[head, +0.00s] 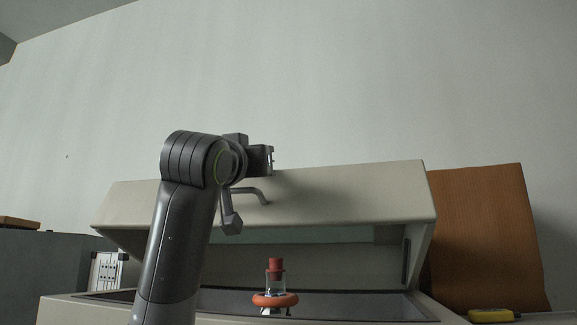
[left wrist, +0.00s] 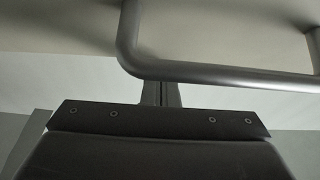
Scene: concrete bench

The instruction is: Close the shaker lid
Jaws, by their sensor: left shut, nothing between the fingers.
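The shaker lid (head: 330,200) is a beige hood, raised, with an open gap between its lower edge and the shaker base (head: 70,310). Its grey bar handle (head: 262,197) is on the front, partly hidden by my left arm, and also crosses the left wrist view (left wrist: 220,74). My left gripper (head: 270,160) is at the lid's front near the handle. In the left wrist view its fingers (left wrist: 160,92) are together and empty, their tips hidden at the bar. I cannot tell whether they touch it. My right gripper is not in view.
A flask (head: 275,284) with a red stopper and an orange ring stands inside the shaker under the lid. An orange-brown panel (head: 485,240) stands to the right, with a yellow item (head: 492,315) in front. A white rack-like item (head: 106,270) is at the left.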

